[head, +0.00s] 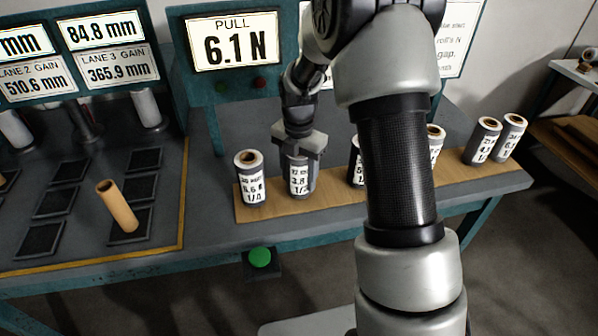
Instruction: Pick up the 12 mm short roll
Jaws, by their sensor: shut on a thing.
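My gripper (300,157) points down and is shut around the top of a short grey roll (301,182) with a white label. The label's top line is small and hard to read, perhaps starting with 12; below it I read 3.8. The roll is upright at the wooden board, and I cannot tell whether its base touches. Another grey roll (250,180), marked 5.6, stands just left of it, apart from the gripper.
More labelled rolls stand along the wooden board (335,192), some partly hidden behind my arm; two (483,141) (510,137) stand at its right end. A brown tube (117,207) leans on the left among dark pads. A display (233,42) reads PULL 6.1 N. A green button (260,257) is on the front edge.

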